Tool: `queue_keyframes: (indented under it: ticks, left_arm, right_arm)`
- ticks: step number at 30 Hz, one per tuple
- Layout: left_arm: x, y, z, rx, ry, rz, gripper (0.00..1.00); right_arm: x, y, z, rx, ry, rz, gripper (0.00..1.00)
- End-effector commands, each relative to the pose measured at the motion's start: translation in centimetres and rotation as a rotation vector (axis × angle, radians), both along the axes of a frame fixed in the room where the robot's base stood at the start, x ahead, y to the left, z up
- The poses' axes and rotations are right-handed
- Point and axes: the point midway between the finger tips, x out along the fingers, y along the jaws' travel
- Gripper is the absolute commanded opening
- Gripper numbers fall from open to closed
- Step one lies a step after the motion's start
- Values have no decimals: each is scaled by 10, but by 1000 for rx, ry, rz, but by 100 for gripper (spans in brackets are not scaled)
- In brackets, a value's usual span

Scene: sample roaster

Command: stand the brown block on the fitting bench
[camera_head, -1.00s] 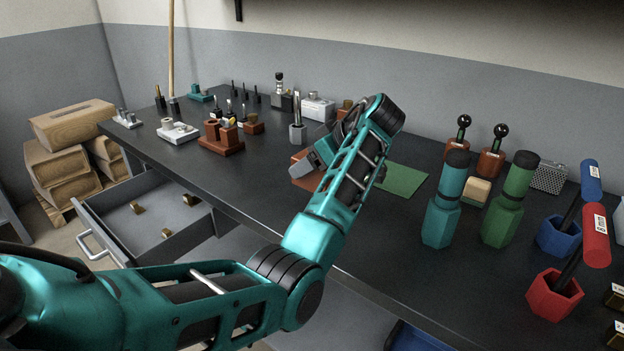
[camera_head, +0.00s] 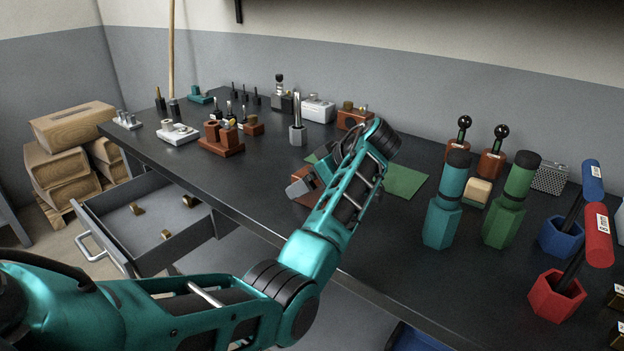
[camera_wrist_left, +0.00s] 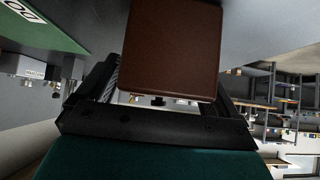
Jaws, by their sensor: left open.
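The brown block (camera_wrist_left: 172,48) fills the top middle of the left wrist view, between the fingers of my left gripper (camera_wrist_left: 163,92). The jaws are open around it; whether a finger touches it I cannot tell. In the head view my left gripper (camera_head: 302,186) is low over the dark bench top (camera_head: 262,187), near its front edge. Only a brown patch of the block (camera_head: 309,197) shows there, partly hidden by my gripper and arm. Whether its underside rests on the bench is hidden. My right gripper is not in view.
A green mat (camera_head: 405,182) lies just right of my arm. Teal (camera_head: 441,212) and green (camera_head: 508,208) bottle-like items stand to the right. A brown stand (camera_head: 221,142) and a white stand (camera_head: 178,133) are at left. An open drawer (camera_head: 150,220) juts out below.

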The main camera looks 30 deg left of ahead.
Motion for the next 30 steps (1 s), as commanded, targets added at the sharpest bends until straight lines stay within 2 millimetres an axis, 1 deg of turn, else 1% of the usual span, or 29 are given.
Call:
queue_keyframes:
  ticks: [5, 8, 21, 25, 30]
  left_arm:
    - [0, 0, 3, 0, -1, 0, 94]
    - [0, -6, 9, 0, -2, -2, 94]
    - [-5, -70, 69, -1, -2, -2, 94]
    - [-6, -82, 80, -1, -1, -1, 94]
    - [-7, -88, 85, 1, -1, -1, 94]
  right_arm:
    - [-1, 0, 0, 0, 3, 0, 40]
    - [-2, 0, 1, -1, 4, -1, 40]
    - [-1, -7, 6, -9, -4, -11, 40]
    - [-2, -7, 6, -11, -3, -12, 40]
    - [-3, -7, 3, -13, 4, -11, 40]
